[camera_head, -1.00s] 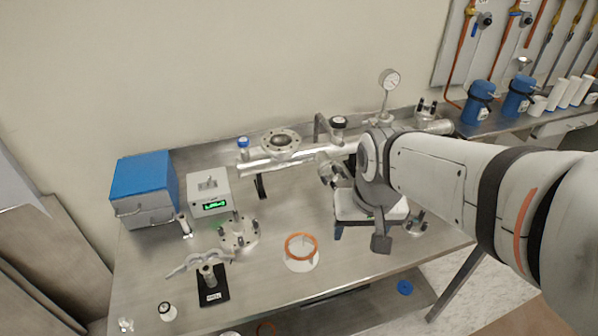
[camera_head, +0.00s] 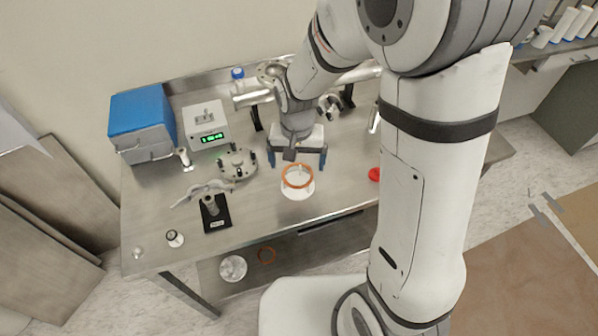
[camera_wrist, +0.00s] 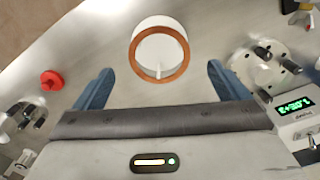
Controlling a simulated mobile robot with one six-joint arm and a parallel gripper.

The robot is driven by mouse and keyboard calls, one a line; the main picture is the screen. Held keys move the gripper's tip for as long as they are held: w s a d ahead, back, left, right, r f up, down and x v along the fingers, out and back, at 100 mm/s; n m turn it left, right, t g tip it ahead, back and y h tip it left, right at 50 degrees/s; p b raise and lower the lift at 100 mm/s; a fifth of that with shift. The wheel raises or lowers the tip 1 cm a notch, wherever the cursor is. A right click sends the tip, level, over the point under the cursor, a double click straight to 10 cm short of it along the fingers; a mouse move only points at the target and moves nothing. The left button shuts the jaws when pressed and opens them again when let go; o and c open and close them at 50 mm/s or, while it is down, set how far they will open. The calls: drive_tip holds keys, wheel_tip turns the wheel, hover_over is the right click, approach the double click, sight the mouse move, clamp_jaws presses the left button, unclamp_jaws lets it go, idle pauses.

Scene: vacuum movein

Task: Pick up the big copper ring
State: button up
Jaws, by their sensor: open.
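The big copper ring (camera_head: 297,176) sits around the top of a white round stand near the front edge of the bench. In the wrist view the copper ring (camera_wrist: 186,62) shows ahead of my gripper, centred between the fingers and apart from them. My gripper (camera_head: 297,163) is open and empty, with blue fingers pointing down just behind the ring. In the wrist view the fingers of my gripper (camera_wrist: 157,88) are spread wider than the ring.
A metal flange with studs (camera_head: 237,162) stands left of my gripper. A black-based stand (camera_head: 215,214) is at the front left. A red knob (camera_head: 374,174) lies to the right. A grey box with a green display (camera_head: 207,126) and a blue-topped box (camera_head: 142,112) stand at the back left.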

drive_tip(key=shift+w+f, duration=0.1)
drive_tip(key=shift+f, duration=1.6)
drive_tip(key=shift+f, duration=0.25)
drive_tip(key=c, duration=0.9)
